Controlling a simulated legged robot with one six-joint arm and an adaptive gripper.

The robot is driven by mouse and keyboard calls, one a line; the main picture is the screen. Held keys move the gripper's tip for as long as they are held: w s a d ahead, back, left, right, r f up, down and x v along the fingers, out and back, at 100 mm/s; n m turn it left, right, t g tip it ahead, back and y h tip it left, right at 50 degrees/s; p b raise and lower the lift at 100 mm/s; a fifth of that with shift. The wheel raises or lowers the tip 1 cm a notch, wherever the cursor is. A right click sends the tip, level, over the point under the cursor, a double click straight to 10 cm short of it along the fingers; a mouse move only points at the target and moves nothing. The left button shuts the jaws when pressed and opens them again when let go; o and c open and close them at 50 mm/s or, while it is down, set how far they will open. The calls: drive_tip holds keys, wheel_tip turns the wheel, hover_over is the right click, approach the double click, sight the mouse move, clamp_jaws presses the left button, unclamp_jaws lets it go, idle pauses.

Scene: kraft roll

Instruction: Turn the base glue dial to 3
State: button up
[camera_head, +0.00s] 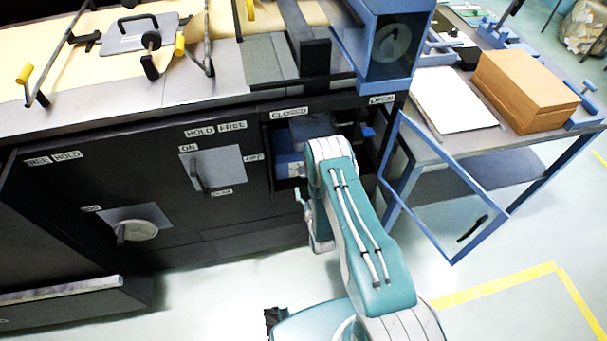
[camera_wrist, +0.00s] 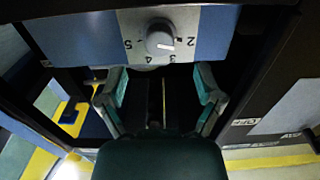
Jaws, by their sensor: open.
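The glue dial (camera_wrist: 160,41) is a round grey knob on a grey and blue panel in the wrist view. The numbers 5, 4, 3 and 2 run around it. Its white pointer mark points to the right and slightly down in the picture, between 2 and 3. My gripper (camera_wrist: 160,88) is open and empty. Its two fingers stand apart just below the dial in the picture, not around it. A blue unit (camera_head: 288,165) shows inside the open cabinet bay beside my arm.
The blue-framed clear door (camera_head: 450,190) hangs open right of the bay. A side table holds brown sheets (camera_head: 525,88) and white sheets (camera_head: 452,103). Dark bay edges flank the dial panel.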

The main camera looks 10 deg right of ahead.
sight(304, 176)
drive_tip(key=w, duration=0.6)
drive_tip(key=shift+w, duration=0.15)
drive_tip(key=c, duration=1.2)
